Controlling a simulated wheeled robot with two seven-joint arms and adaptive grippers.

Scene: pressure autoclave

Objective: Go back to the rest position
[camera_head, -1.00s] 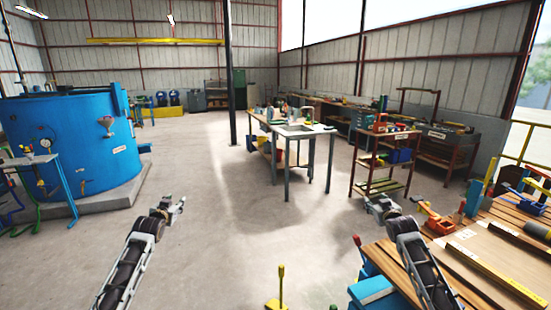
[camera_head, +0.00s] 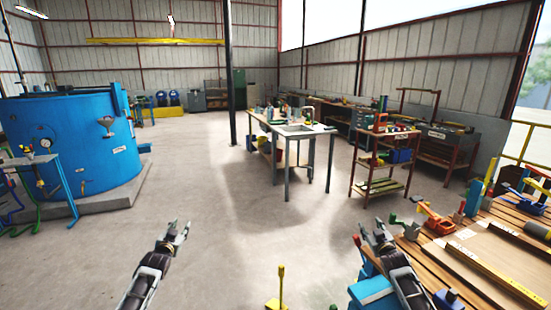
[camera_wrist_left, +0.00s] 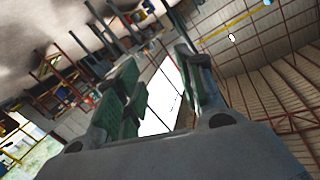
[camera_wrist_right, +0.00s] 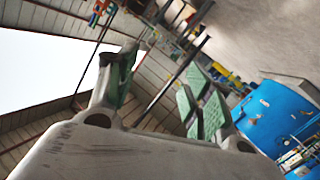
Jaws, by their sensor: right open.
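My left gripper (camera_head: 180,228) is above the open floor in the lower left-middle of the head view, its fingers pointing away from me. In the left wrist view its green-padded fingers (camera_wrist_left: 160,95) stand apart with nothing between them. My right gripper (camera_head: 372,230) is beside the left edge of the wooden workbench (camera_head: 472,262) in the head view. In the right wrist view its fingers (camera_wrist_right: 165,95) are spread and empty. Both grippers are clear of any object as far as I can see.
A large blue autoclave tank (camera_head: 70,145) stands at the left. A worktable (camera_head: 290,137) and a red-brown shelf cart (camera_head: 382,165) stand ahead. A yellow post (camera_head: 281,285) rises near the bottom middle. Orange and blue clamps lie on the right workbench. The middle floor is free.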

